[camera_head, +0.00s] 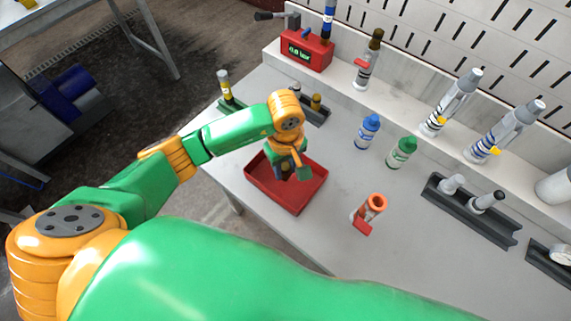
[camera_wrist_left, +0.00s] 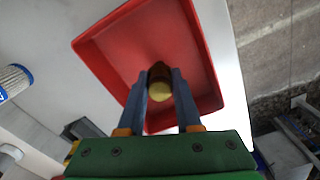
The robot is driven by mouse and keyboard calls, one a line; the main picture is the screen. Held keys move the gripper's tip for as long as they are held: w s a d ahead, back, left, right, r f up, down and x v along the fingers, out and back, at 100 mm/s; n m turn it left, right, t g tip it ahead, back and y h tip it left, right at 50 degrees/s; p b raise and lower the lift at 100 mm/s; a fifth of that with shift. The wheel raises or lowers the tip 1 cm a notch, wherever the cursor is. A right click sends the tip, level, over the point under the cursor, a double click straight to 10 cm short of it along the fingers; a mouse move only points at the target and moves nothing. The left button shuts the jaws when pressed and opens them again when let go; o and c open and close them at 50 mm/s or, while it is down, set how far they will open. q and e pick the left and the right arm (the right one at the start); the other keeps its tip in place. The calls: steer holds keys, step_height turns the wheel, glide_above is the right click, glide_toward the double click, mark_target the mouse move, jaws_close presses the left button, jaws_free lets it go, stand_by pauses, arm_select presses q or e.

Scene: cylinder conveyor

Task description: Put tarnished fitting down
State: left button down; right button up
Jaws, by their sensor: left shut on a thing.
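My left gripper (camera_head: 287,172) is above the red tray (camera_head: 260,192) at the left part of the table. In the left wrist view, my left gripper (camera_wrist_left: 160,84) is shut on the tarnished fitting (camera_wrist_left: 159,90), a small brownish-yellow piece between the two fingers. The red tray (camera_wrist_left: 110,45) lies beneath it, and its visible floor is empty. In the head view the wrist and fingers mostly hide the fitting. I cannot tell whether it touches the tray floor. My right gripper is not in view.
A blue-capped bottle (camera_head: 367,132), a green-capped bottle (camera_head: 401,152) and an orange-topped item (camera_head: 370,212) stand right of the tray. A dark rack (camera_head: 470,212) lies further right. A red device with a display (camera_head: 307,50) is at the back. Bare table lies between.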

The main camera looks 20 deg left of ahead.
mark_target(286, 166)
arm_select(q)
steer(key=shift+w+f, duration=0.15)
steer(key=c, duration=0.6)
jaws_free()
steer(key=shift+r, duration=0.6)
step_height(286, 166, up, 10)
steer(key=shift+r+b, duration=0.1)
steer(key=shift+b, duration=0.25)
steer(key=shift+r, duration=0.45)
